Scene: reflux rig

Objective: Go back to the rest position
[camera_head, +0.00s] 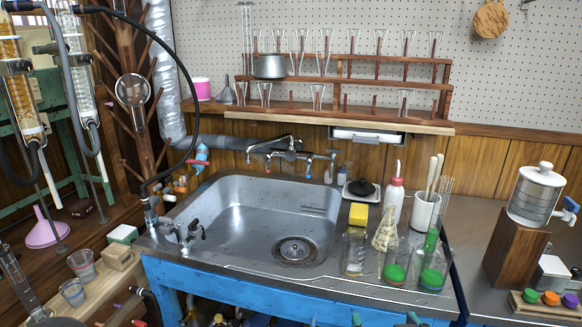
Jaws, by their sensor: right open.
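My left gripper is not in view. I cannot clearly pick out my right gripper in the head view, so I cannot place it against any one thing. No object is seen held or lifted by a gripper. The metal sink (232,228) is empty, with its drain (294,250) bare.
A wooden glassware rack (380,88) stands behind the sink. A metal dispenser (533,196) stands on a wooden block (515,250) at right. A pink funnel (46,230) and small beakers (82,264) are at left. A blue cabinet front (220,285) runs below the counter. A black hose (196,95) arches at left.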

